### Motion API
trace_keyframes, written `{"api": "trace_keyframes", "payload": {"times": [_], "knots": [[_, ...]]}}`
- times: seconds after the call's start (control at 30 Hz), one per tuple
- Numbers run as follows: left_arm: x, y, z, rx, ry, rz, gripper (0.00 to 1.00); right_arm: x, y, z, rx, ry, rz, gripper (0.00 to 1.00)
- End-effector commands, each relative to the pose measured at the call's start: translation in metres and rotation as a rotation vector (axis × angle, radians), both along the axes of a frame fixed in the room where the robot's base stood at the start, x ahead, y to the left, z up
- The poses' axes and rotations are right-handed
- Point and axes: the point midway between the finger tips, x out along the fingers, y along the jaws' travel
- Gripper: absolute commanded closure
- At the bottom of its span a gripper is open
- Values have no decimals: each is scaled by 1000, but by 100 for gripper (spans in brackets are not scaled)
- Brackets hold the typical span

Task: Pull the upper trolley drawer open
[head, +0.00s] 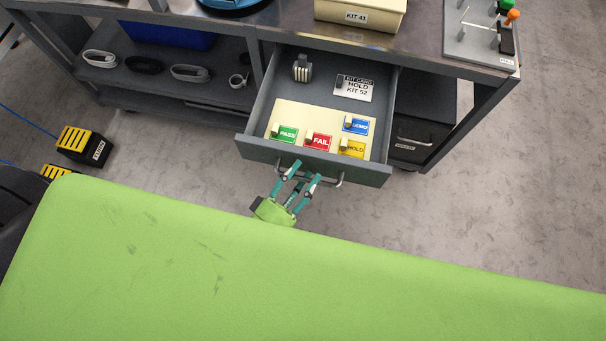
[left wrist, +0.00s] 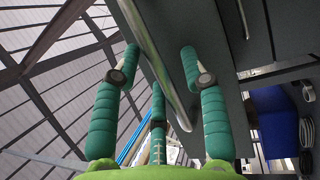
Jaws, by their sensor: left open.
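The upper trolley drawer (head: 258,152) stands well out from the grey trolley, with its inside showing. Its metal bar handle (head: 338,180) runs along the front panel. My left gripper (head: 306,171) is at the handle with its teal fingers apart. In the left wrist view, the handle bar (left wrist: 157,62) runs between the spread fingers of the left gripper (left wrist: 160,56). The fingers are not closed on the bar; I cannot tell whether one touches it. My right gripper is not in view.
The drawer holds a PASS tag (head: 286,134), a FAIL tag (head: 319,142), other tags and a kit card (head: 354,88). A KIT 41 box (head: 360,14) stands on the trolley top. Yellow-black blocks (head: 84,144) are on the floor at left.

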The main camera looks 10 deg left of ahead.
Motion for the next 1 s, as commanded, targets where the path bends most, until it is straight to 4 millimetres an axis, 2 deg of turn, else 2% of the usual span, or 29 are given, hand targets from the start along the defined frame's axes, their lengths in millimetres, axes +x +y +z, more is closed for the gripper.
{"api": "trace_keyframes", "payload": {"times": [0.17, 0.4, 0.6, 0.77, 1.0], "knots": [[-21, 8, -5, 3, 6, -2, 56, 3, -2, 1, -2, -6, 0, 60], [-68, 28, -14, 3, 6, -3, 56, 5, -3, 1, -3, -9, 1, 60], [-97, 41, -19, 3, 3, -1, 56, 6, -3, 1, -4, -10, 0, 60], [-107, 45, -20, 2, 1, -1, 56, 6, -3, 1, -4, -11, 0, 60], [-108, 46, -21, 2, 1, -1, 56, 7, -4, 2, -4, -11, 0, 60]]}}
